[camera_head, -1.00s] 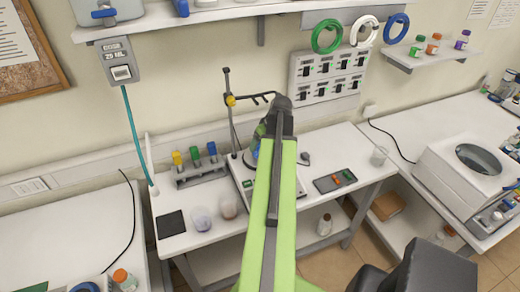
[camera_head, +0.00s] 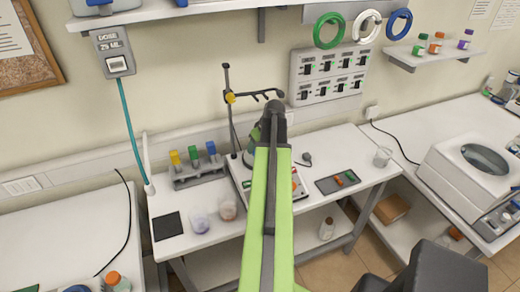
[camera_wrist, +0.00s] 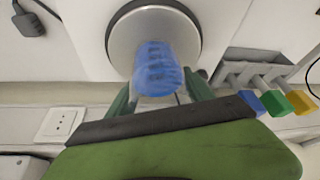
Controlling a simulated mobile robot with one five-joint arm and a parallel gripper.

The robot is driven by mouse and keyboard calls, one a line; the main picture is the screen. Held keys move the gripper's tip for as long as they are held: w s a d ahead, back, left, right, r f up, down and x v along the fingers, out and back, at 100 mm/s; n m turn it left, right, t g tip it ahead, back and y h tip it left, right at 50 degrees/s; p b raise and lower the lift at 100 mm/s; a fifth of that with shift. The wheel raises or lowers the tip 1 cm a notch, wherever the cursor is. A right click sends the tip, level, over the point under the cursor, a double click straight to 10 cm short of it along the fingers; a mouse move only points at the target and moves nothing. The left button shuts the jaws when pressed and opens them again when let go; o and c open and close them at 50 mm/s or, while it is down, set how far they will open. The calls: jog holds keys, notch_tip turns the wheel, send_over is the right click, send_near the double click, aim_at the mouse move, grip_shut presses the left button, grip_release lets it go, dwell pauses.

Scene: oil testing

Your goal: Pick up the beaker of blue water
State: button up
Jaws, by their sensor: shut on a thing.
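The beaker of blue water (camera_wrist: 156,66) shows in the wrist view between the two dark green fingers of my gripper (camera_wrist: 160,92). My gripper is shut on it. Behind it is the round silver plate (camera_wrist: 122,42) of a white stirrer-like device. I cannot tell whether the beaker touches that plate. In the head view part of my gripper (camera_head: 253,146) shows left of my green arm, above the device (camera_head: 240,180). The arm hides most of the gripper there, and I cannot make out the beaker in that view.
A metal stand (camera_head: 230,110) rises close behind the device. A rack with coloured-capped tubes (camera_head: 196,172) stands left of it. Two beakers, one pale purple (camera_head: 200,220) and one pinkish (camera_head: 228,210), stand at the front. An empty beaker (camera_head: 382,157) is at the right.

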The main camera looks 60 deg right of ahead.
jog(key=c, duration=0.8)
jog(key=shift+r, duration=0.1)
